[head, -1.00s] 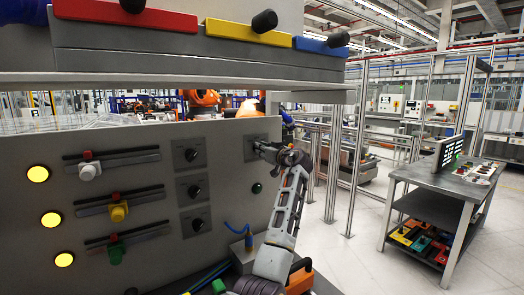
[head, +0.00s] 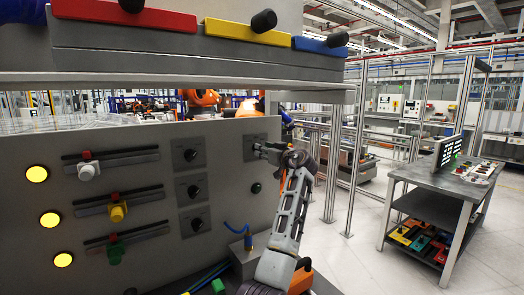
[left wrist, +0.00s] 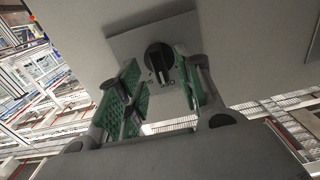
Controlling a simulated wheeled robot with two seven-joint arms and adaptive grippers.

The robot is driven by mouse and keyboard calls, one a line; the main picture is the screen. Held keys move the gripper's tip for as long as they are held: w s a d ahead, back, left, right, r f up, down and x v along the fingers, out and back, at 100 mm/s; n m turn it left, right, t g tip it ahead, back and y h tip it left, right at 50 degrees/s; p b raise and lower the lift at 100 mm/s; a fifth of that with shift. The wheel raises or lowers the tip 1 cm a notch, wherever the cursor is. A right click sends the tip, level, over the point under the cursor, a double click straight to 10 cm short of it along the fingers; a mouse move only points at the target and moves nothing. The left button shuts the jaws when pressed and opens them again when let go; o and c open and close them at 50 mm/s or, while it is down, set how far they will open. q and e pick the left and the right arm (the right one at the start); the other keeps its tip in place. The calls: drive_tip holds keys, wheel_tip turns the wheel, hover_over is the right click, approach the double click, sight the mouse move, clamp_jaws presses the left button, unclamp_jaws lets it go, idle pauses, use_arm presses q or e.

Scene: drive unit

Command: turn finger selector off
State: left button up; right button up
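The finger selector is a black rotary knob (left wrist: 159,57) on a grey square plate (left wrist: 125,44), seen close up in the left wrist view. In the head view its plate (head: 249,145) is at the upper right of the grey panel, and the knob is hidden behind my gripper. My left gripper (head: 262,150) is at this plate. In the left wrist view the left gripper (left wrist: 163,80) is open, its green-padded fingers apart on either side of the knob's lower part. I cannot tell if they touch it. My right gripper is in neither view.
Several similar black knobs (head: 194,189) are left of my gripper. Sliders with white, yellow (head: 118,212) and green handles and lit yellow lamps (head: 50,219) are further left. A shelf (head: 200,75) overhangs the panel. A cart (head: 440,184) stands at right, with clear floor before it.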

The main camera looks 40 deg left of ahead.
use_arm(q)
drive_tip(key=v, duration=0.9)
drive_tip(key=shift+d, duration=0.35)
idle(0.3)
